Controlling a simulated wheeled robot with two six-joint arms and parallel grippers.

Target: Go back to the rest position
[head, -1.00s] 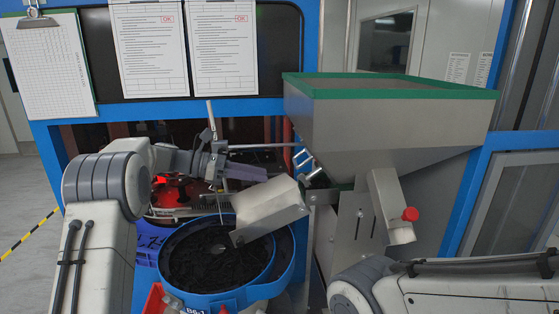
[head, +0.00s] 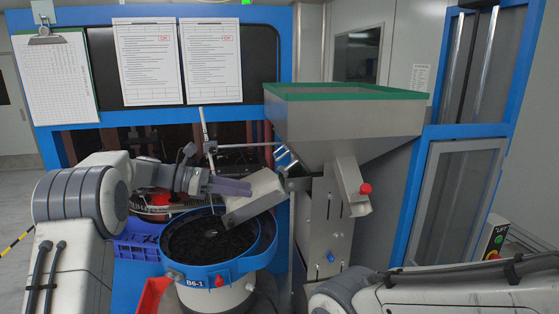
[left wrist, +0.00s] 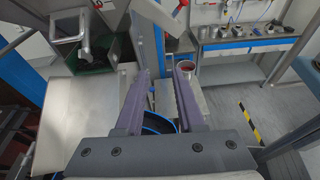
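My left gripper (head: 243,189) has purple-grey fingers and is near the tilted metal chute plate (head: 254,199), above and behind the blue feeder bowl (head: 208,277). In the left wrist view its two fingers stand apart with nothing between them (left wrist: 161,85). The bowl, labelled B6-1, holds dark material. My right arm enters at the lower right of the head view, but its gripper is not in view.
A grey hopper (head: 345,120) with a green rim stands right of the bowl. A blue crate (head: 135,247) and a red bin (head: 152,297) are at the bowl's left. A blue machine frame stands behind. A control box (head: 494,240) is at far right.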

